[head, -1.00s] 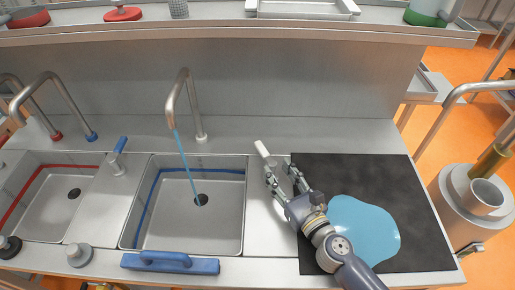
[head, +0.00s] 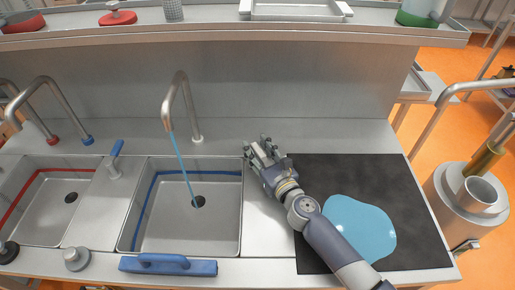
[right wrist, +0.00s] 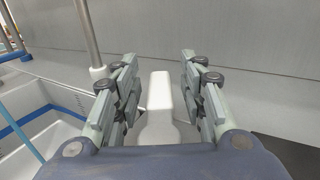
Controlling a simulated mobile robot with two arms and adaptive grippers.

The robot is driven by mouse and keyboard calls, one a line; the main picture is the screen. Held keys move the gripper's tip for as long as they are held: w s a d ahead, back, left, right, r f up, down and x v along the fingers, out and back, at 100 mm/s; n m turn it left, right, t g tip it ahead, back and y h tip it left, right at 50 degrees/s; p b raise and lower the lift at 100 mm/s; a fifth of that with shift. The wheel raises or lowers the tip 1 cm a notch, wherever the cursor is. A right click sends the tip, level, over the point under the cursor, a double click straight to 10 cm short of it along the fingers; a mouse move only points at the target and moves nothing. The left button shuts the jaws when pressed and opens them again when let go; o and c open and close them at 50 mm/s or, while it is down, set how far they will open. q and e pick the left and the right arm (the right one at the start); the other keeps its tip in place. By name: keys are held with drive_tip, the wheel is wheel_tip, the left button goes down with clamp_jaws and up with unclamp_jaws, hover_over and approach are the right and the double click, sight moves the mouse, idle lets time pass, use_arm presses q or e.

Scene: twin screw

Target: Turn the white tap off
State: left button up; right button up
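The white tap's lever (right wrist: 159,95) shows in the right wrist view as a pale upright bar between my right gripper's fingers. My right gripper (right wrist: 158,75) is open around it, with a gap visible on each side. In the head view the right gripper (head: 258,148) is right of the middle sink, and it hides the lever. The steel spout (head: 181,88) with a white base ring stands behind the middle sink. A blue stream of water (head: 182,163) runs from it into that sink (head: 150,240). My left gripper is not in view.
A blue-handled lever (head: 116,150) stands between the two sinks. A blue tool with a handle (head: 168,266) lies at the front edge. A black mat (head: 310,170) with a light-blue patch (head: 360,228) lies at right under my right arm. A shelf (head: 300,32) runs above.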

drive_tip(key=shift+c, duration=0.3)
clamp_jaws()
